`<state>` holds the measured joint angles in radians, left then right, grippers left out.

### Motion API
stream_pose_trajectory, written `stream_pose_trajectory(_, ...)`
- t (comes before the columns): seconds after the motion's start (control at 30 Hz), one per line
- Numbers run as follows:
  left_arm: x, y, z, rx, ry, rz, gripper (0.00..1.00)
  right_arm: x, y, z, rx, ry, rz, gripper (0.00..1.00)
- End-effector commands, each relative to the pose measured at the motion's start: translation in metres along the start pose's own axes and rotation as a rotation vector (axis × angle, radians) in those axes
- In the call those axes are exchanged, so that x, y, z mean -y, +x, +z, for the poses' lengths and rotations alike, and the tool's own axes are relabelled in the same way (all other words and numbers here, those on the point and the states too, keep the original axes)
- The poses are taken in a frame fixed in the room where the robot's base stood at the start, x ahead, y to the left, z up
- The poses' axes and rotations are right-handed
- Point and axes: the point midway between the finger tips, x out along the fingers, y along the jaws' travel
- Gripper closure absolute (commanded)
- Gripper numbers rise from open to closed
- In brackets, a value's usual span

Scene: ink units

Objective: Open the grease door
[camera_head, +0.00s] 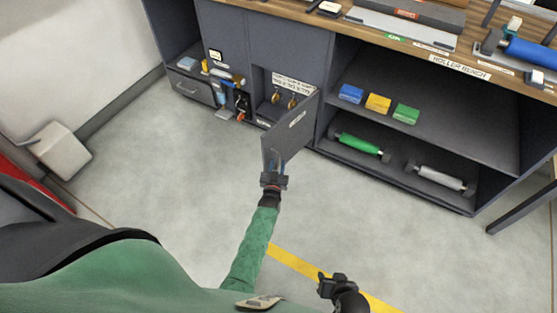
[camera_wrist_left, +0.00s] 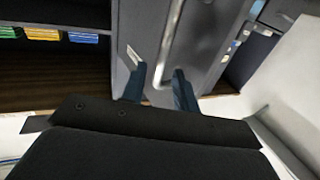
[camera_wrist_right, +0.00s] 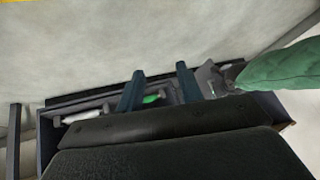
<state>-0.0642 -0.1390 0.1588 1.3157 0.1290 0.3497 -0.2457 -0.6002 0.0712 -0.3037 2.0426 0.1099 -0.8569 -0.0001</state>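The grey door (camera_head: 288,132) in the cabinet front stands swung well out, and the compartment (camera_head: 270,92) behind it is exposed. I take it as the grease door; its small label (camera_head: 297,119) is not readable. My left gripper (camera_head: 275,160) is at the door's outer face, near its lower free edge. In the left wrist view the light bar handle (camera_wrist_left: 172,40) runs down between my left fingers (camera_wrist_left: 160,82), which stand apart; I cannot tell whether they touch it. My right gripper (camera_head: 335,279) is open and empty above the floor, away from the door.
Brass-coloured fittings (camera_head: 284,99) sit inside the compartment. Right of the door, open shelves hold blue, yellow and green boxes (camera_head: 378,103), a green roller (camera_head: 358,143) and a grey roller (camera_head: 440,178). A white bin (camera_head: 60,150) stands left. The floor before the cabinet is clear.

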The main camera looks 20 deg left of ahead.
Motion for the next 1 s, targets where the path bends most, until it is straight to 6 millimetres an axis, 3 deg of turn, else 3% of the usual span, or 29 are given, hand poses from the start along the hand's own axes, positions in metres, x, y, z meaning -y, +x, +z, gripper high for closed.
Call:
stream_pose_trajectory(0.3, 0.0, -0.036, 0.0, -0.001, 0.0, 0.0, 0.7, 0.0, 0.004, 0.009, -0.003, 0.003, 0.0, 0.64)
stream_pose_trajectory(0.67, -0.001, -0.04, -0.001, -0.001, 0.0, 0.001, 0.7, -0.001, 0.006, 0.009, -0.002, 0.002, 0.001, 0.64)
stream_pose_trajectory(0.83, 0.004, -0.036, -0.001, 0.011, 0.0, 0.011, 1.0, -0.002, 0.007, 0.004, -0.007, 0.0, 0.002, 0.64)
stream_pose_trajectory(1.0, 0.024, -0.016, -0.003, 0.083, -0.005, 0.066, 1.0, -0.003, 0.008, -0.001, -0.017, -0.002, 0.002, 0.64)
